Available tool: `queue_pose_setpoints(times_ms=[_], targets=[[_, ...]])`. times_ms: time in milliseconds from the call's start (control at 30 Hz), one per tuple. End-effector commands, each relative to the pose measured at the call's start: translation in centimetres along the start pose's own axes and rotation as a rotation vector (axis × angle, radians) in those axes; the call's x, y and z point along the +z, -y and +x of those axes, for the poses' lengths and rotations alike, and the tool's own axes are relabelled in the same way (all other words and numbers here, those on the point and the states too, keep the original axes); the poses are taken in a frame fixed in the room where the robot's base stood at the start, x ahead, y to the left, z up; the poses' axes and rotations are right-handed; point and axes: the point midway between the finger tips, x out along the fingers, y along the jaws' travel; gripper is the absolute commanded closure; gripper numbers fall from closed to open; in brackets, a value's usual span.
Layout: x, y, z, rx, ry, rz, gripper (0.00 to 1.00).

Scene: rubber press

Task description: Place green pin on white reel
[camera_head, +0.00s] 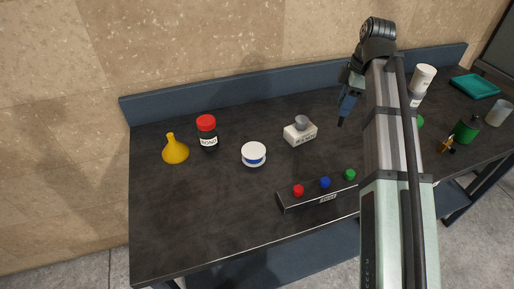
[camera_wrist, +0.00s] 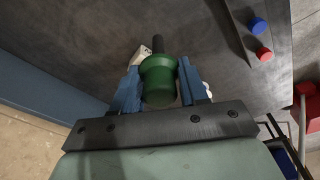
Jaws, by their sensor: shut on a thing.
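My gripper (camera_wrist: 161,85) is shut on the green pin (camera_wrist: 159,82), which has a rounded green body and a narrow dark tip. Its two blue fingers clasp the body from both sides. In the head view my gripper (camera_head: 345,108) is raised above the table, right of the white box, and the tip points down; the green body is hidden there. The white reel (camera_head: 254,148) stands on the table with a blue band around its side, well to the left of my gripper. In the wrist view the reel (camera_wrist: 208,89) is mostly hidden behind the right finger.
A dark bar (camera_head: 298,204) near the front carries red, blue and green knobs. A white box (camera_head: 299,133) with a grey top stands between gripper and reel, slightly behind. A red-capped bottle (camera_head: 208,138) and yellow funnel (camera_head: 175,153) stand left. The front left table is clear.

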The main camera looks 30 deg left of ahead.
Motion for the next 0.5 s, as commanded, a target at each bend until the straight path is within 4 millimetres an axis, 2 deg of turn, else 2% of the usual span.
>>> queue_pose_setpoints(times_ms=[33, 100, 500], targets=[[-1.8, 0.2, 0.1, -0.004, 0.0, -0.027, 0.92], [-3.9, 0.5, 0.2, -0.008, 0.0, -0.06, 0.92], [-15.6, 3.9, 0.5, -0.037, 0.0, -0.243, 0.92]])
